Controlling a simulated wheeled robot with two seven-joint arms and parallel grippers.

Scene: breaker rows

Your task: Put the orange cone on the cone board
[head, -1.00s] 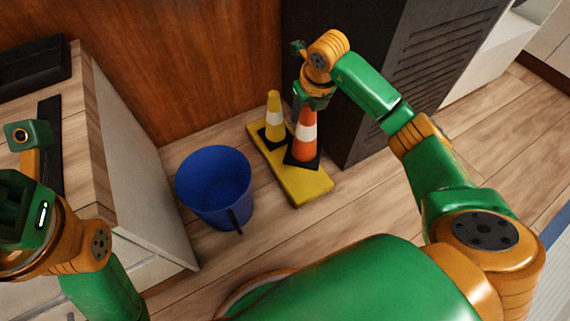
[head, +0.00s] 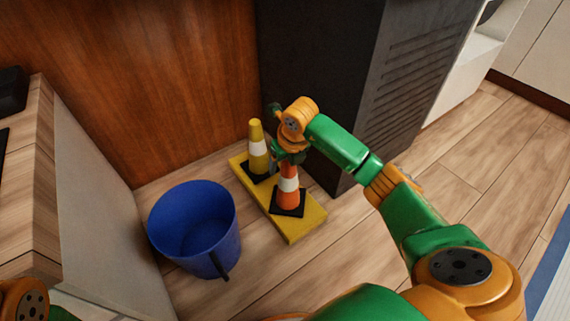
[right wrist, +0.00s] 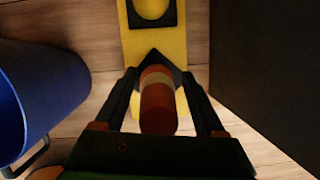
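The orange cone (head: 288,198), with a white band and a black square base, stands upright on the yellow cone board (head: 301,228). A yellow cone (head: 258,150) stands behind it on the same board. My right gripper (head: 290,163) is over the orange cone's top, which it hides in the head view. In the right wrist view the cone (right wrist: 158,105) is between the two spread fingers, with gaps on both sides. My left gripper is out of view; only part of my left arm shows at the bottom left.
A blue bucket (head: 192,235) stands on the floor left of the board. A dark cabinet (head: 330,85) rises close behind and right of it. A wooden panel (head: 140,80) is at the back left. Free floor lies to the right.

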